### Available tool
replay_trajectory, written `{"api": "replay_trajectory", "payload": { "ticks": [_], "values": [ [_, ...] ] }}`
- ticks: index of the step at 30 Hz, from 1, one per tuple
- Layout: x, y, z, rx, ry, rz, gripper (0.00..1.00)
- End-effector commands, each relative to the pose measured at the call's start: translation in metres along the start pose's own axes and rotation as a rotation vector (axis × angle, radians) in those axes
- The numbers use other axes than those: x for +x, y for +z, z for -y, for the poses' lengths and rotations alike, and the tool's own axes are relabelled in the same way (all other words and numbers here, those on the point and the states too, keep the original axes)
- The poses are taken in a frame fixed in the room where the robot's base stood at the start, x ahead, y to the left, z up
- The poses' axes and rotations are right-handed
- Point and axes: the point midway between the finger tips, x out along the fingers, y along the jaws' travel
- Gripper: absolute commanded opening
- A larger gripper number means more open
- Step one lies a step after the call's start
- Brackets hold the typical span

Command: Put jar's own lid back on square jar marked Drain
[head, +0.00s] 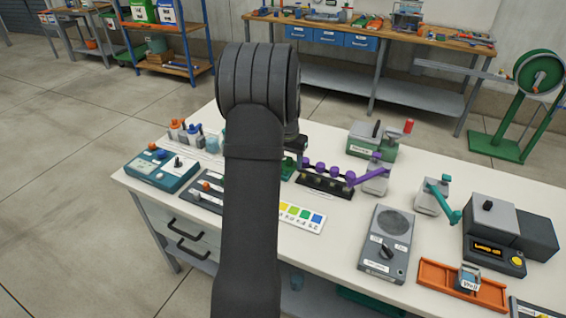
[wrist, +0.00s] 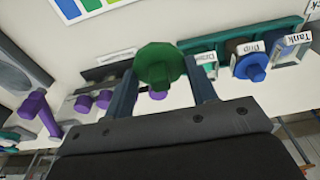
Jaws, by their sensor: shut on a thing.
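My gripper (wrist: 160,72) is shut on a round green lid (wrist: 154,60), held between its two fingers in the wrist view. A jar marked Drain (wrist: 208,68) stands just right of the right finger, partly hidden by it; I cannot see its top clearly. Beside it are a jar marked Drip with a blue lid (wrist: 252,64) and a jar marked Tank (wrist: 291,47). In the head view my arm hides most of the gripper; a bit of green (head: 288,166) shows beside the arm.
A black rack with purple handles (head: 325,180) is right of my arm. A colour card (head: 302,217) lies in front. A grey box with a knob (head: 386,245) and an orange tray (head: 432,275) holding a jar marked Well (head: 468,279) stand to the right. Bare table lies between them.

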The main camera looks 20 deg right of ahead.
Motion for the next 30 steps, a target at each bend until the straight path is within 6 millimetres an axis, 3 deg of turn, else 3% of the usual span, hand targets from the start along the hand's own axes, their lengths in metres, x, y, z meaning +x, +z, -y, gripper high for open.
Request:
{"api": "replay_trajectory", "payload": {
  "ticks": [4, 14, 24, 30],
  "values": [
    [-0.011, -0.002, 0.000, 0.000, -0.001, -0.002, 0.30],
    [-0.011, -0.004, 0.002, 0.000, 0.000, -0.001, 0.30],
    [0.001, -0.057, 0.043, -0.001, -0.004, -0.002, 0.30],
    [0.007, -0.078, 0.062, 0.000, -0.005, -0.002, 0.30]
  ]
}}
